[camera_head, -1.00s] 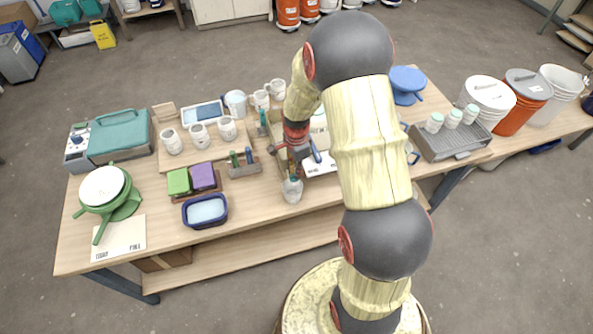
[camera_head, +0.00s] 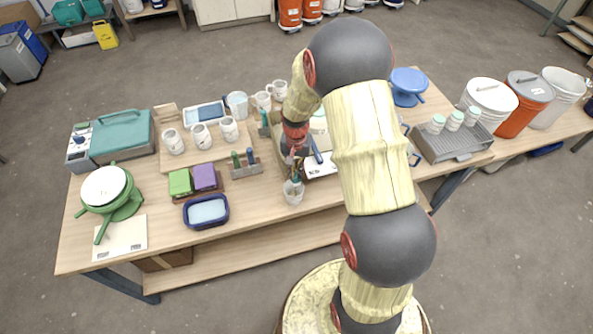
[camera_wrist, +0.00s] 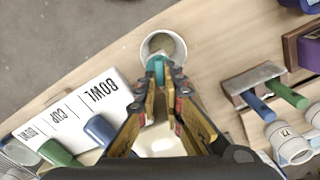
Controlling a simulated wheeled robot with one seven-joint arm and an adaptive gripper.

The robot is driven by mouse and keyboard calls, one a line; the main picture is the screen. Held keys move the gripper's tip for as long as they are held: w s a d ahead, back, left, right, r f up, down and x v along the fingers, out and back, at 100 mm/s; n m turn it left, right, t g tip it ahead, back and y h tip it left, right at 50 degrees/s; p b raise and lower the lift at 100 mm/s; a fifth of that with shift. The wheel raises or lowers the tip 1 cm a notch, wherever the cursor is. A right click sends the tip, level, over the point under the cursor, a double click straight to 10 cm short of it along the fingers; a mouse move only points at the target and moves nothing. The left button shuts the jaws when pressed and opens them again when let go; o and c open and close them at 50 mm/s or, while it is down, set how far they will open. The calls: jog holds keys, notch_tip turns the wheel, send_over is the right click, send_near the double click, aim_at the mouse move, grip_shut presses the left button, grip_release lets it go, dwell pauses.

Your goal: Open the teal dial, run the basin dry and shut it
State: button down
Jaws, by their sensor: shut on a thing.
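My gripper (camera_wrist: 160,88) points down in the wrist view, its fingertips closed on the teal dial (camera_wrist: 158,66). The dial sits at the near rim of a white cup (camera_wrist: 147,47) with a brownish inside. In the head view, my gripper (camera_head: 295,168) is over the same cup (camera_head: 293,196), at the table's front, with teal showing just above the cup. A pale rounded surface (camera_wrist: 160,143) shows between my fingers; I cannot tell whether it is the basin. My arm hides much of that area in the head view.
A white card lettered BOWL and CUP (camera_wrist: 85,100) lies left of my gripper in the wrist view. A grey drain tray (camera_head: 462,152) stands right.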

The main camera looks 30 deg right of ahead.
jog(key=shift+w+n, duration=0.1)
jog(key=shift+n, duration=1.1)
jog(key=c, duration=1.9)
grip_release()
jog(key=shift+a, duration=0.1)
jog(key=shift+r, duration=4.05)
